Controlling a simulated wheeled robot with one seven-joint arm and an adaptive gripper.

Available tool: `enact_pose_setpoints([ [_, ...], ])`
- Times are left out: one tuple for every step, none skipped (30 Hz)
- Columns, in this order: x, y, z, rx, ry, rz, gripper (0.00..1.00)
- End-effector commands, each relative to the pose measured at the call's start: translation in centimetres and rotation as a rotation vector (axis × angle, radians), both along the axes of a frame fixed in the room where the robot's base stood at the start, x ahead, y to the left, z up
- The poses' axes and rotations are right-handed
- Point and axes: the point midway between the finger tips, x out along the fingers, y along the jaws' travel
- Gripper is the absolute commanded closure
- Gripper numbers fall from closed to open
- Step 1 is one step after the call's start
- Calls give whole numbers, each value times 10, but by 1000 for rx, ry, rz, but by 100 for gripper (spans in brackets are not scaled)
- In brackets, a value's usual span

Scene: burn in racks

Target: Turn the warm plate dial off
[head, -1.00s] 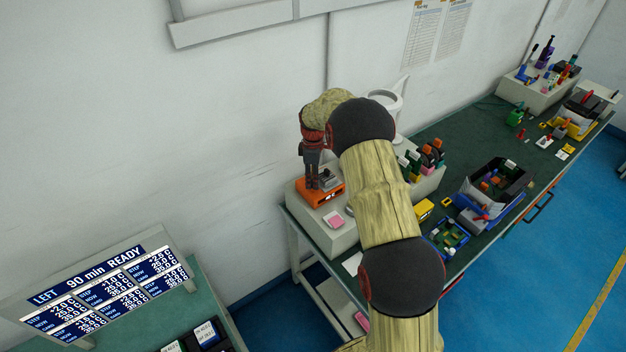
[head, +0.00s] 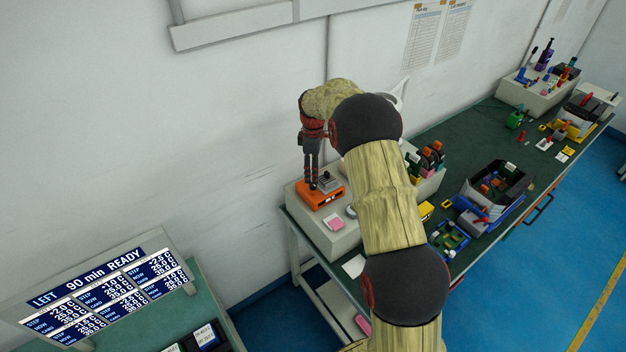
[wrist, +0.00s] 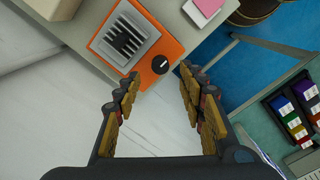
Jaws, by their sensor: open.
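The warm plate is an orange unit (head: 322,194) with a grey ribbed block on top, standing on a light bench-top box. It fills the upper middle of the wrist view (wrist: 178,48). Its round black dial (wrist: 160,64) with a small pale mark sits on the corner nearest my fingers. My gripper (wrist: 160,76) is open and empty, its fingertips to the left and right of the dial in the picture. Any contact cannot be told. In the head view my gripper (head: 312,184) points down at the plate, and the dial cannot be made out there.
A pink pad (head: 335,223) lies beside the plate. The wall (head: 200,150) is close behind my gripper. Bins (head: 495,190) and tools stand along the green bench to the right. A display board (head: 110,290) stands at lower left.

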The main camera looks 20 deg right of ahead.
Motion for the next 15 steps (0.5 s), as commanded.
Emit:
enact_pose_setpoints([
  [1, 0, 12, -1, -4, 0, 60],
  [1, 0, 18, -1, -3, 0, 60],
  [1, 0, 25, -1, -3, 0, 60],
  [1, 0, 31, -1, -3, 0, 60],
  [1, 0, 36, 0, -2, 0, 60],
  [0, 0, 42, 0, -2, 0, 60],
  [1, 0, 46, 0, -2, 0, 60],
  [0, 0, 50, 0, -1, 0, 60],
  [0, 0, 54, 0, 0, 0, 60],
  [0, 0, 56, 0, 0, 0, 60],
  [0, 0, 59, 0, 0, 0, 60],
  [0, 0, 61, -1, -1, 0, 60],
  [0, 0, 63, 0, 0, 0, 60],
  [0, 0, 64, 0, 0, 0, 60],
  [0, 0, 65, 0, 0, 0, 60],
])
